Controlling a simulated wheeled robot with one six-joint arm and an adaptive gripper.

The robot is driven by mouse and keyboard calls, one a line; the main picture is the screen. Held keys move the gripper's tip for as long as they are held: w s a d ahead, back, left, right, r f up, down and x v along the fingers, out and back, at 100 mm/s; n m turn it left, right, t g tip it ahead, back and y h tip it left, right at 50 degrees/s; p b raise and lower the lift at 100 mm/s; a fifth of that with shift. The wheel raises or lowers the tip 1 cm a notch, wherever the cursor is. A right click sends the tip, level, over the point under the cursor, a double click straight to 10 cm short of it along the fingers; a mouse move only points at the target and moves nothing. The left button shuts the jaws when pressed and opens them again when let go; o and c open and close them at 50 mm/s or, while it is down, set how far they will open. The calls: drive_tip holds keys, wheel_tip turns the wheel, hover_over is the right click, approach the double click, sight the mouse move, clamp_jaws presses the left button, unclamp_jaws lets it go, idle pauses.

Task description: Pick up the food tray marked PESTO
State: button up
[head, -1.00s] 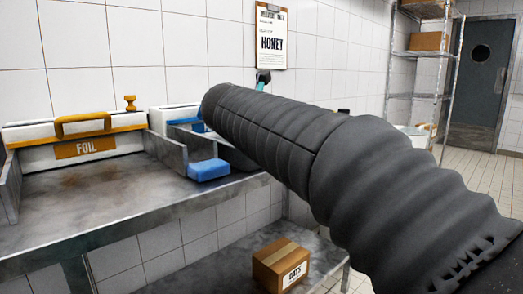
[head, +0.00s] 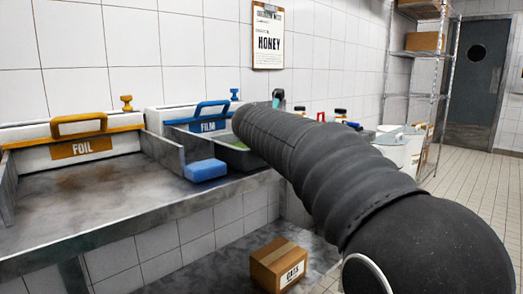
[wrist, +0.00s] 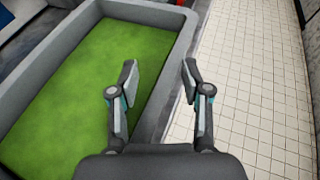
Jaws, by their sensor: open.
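In the wrist view a grey tray (wrist: 172,62) with raised walls holds a smooth green filling. Its label is out of sight, so I cannot read PESTO on it. A sliver of a green-filled tray (head: 239,147) shows in the head view, mostly hidden behind my arm. My gripper (wrist: 158,66) is open and empty. In the wrist view its left finger lies over the green and its right finger outside the long right wall, with the wall between them. I cannot tell the height. In the head view only a small teal and dark part shows past my arm.
A blue sponge (head: 206,170) lies at the counter's front edge. FOIL (head: 82,148) and FILM (head: 209,126) dispensers stand against the wall. A box (head: 279,265) sits on the lower shelf. White buckets (head: 398,150) stand right. Floor right of the tray is clear.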

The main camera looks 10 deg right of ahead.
drive_tip(key=shift+c, duration=0.2)
clamp_jaws()
drive_tip(key=shift+r, duration=0.15)
